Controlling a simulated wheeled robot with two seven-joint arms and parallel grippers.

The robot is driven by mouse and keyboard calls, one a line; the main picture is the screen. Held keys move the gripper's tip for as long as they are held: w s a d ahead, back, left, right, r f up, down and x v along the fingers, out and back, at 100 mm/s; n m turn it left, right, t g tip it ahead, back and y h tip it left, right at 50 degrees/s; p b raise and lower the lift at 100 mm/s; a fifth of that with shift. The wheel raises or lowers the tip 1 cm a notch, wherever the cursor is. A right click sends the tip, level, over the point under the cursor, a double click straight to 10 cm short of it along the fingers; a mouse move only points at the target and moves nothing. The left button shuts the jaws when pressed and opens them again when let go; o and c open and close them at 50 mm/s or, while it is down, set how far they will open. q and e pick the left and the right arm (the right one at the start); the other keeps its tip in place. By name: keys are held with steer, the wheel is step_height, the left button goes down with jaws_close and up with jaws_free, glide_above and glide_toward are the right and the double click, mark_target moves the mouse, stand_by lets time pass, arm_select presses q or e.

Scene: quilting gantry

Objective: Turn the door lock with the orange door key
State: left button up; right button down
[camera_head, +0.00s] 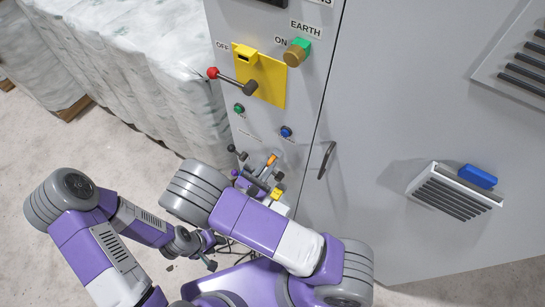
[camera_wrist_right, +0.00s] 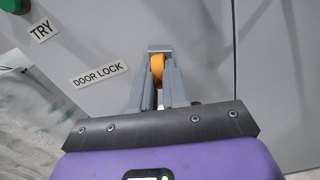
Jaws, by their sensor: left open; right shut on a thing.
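My right gripper (camera_wrist_right: 157,80) is shut on the orange door key (camera_wrist_right: 157,68), whose orange part shows between the two grey fingers in the right wrist view. In the head view the orange key (camera_head: 271,160) shows in front of the lower cabinet panel, beside my right gripper (camera_head: 258,173). A DOOR LOCK label (camera_wrist_right: 99,75) is on the panel left of the fingers. The lock itself is mostly hidden behind key and fingers, so I cannot tell how far the key is in. My left gripper (camera_head: 207,255) is open, low and away from the panel.
Above the key are a yellow switch plate (camera_head: 267,85) with a red-knobbed lever (camera_head: 228,79), an EARTH knob (camera_head: 296,52), and green (camera_head: 239,108) and blue (camera_head: 286,131) buttons. A door handle (camera_head: 327,160) is right. Wrapped pallets (camera_head: 130,65) stand left.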

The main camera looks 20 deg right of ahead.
stand_by(0.4)
steer(key=shift+r+n+p, duration=0.15)
steer(key=shift+n+p, duration=0.7)
steer(key=shift+n, duration=0.35)
steer(key=c, duration=1.6)
jaws_free()
steer(key=shift+n, duration=0.3)
steer(key=o, duration=0.5)
steer(key=shift+o, duration=0.2)
